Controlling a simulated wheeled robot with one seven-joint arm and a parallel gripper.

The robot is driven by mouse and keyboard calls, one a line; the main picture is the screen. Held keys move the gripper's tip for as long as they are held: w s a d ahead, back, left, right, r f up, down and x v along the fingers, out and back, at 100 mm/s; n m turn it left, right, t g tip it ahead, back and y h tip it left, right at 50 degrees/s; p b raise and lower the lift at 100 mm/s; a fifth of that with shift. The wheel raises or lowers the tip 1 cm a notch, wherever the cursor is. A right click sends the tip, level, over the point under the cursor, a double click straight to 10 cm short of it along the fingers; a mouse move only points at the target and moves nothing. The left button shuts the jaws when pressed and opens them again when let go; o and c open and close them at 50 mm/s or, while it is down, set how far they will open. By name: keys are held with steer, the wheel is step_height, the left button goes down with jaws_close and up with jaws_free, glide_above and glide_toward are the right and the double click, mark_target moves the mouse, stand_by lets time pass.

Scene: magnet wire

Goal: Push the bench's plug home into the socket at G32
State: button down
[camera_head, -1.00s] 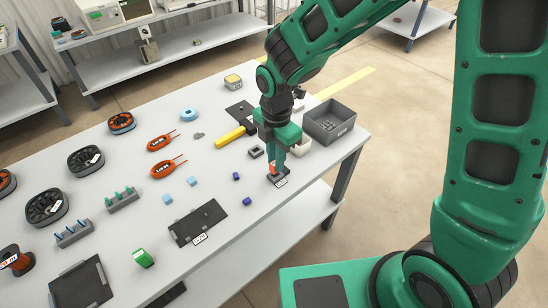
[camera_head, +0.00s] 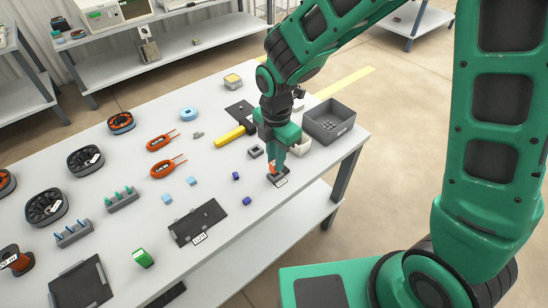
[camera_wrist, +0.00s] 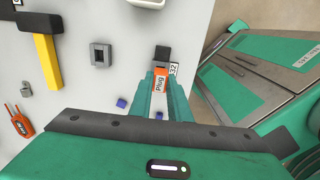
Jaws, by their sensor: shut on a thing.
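My gripper (camera_head: 276,168) reaches down to the bench near its right edge. In the wrist view my gripper (camera_wrist: 160,80) is shut on an orange plug (camera_wrist: 160,82) with a white label reading "Plug". The dark socket (camera_wrist: 162,54) is directly ahead of the plug, with a white label ending in "32" beside it. The plug's front end is at the socket; I cannot tell how deep it sits. In the head view the plug is mostly hidden by the fingers, and the socket's dark base and label (camera_head: 280,183) show below them.
A grey block with an opening (camera_wrist: 101,54) stands left of the socket. A yellow-handled hammer (camera_head: 230,136), a grey bin (camera_head: 329,120) and a white tray (camera_head: 301,147) are near the arm. Small blue cubes (camera_head: 236,175) and a dark plate (camera_head: 198,222) lie to the left.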

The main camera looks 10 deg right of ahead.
steer(key=shift+f, duration=1)
stand_by(0.6)
steer(key=c, duration=1.6)
jaws_free()
steer(key=shift+w+r, duration=0.1)
steer(key=shift+r, duration=2.4)
steer(key=shift+r, duration=0.1)
step_height(320, 180, up, 10)
steer(key=shift+r, duration=0.25)
